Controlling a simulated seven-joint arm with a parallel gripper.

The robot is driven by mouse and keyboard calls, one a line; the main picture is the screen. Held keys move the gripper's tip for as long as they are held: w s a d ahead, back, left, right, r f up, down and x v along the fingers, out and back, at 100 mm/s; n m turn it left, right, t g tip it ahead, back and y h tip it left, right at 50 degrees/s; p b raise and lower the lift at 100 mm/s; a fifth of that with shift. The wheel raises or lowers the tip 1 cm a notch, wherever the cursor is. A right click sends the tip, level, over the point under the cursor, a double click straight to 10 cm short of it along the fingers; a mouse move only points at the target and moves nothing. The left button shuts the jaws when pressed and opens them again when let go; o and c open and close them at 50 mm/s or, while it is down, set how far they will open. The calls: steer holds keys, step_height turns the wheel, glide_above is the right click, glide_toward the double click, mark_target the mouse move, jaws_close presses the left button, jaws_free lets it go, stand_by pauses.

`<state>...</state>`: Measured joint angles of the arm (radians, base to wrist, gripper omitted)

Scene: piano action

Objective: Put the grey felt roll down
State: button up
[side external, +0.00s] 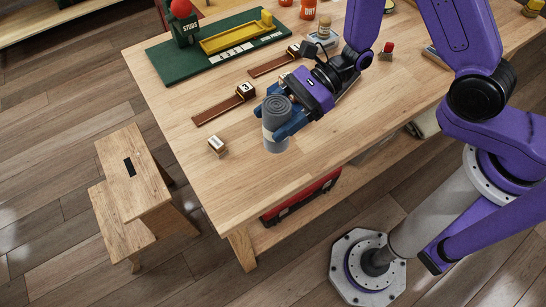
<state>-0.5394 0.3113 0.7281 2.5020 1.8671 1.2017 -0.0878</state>
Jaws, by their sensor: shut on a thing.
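The grey felt roll (277,108) is an upright grey cylinder with a spiral top and a pale band around its side. It is near the front left part of the wooden table (225,190). My gripper (283,124) is shut on the felt roll, with blue fingers on either side of it. I cannot tell whether the roll's base touches the table or is slightly above it.
A small white-topped block (217,146) and brown strips with a block numbered 3 (244,91) lie to the left. A green board with a yellow tray (236,37) is at the back. The table's front left corner is clear. A wooden step stool (133,170) stands on the floor.

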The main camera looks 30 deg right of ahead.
steer(key=shift+w+f+m+t, duration=0.35)
steer(key=shift+w+m+t, duration=0.25)
steer(key=shift+m+t, duration=0.15)
steer(key=shift+f, duration=3.85)
steer(key=shift+f, duration=0.15)
steer(key=o, duration=1.1)
steer(key=shift+c, duration=0.2)
steer(key=v, duration=1.2)
steer(key=shift+a, duration=0.1)
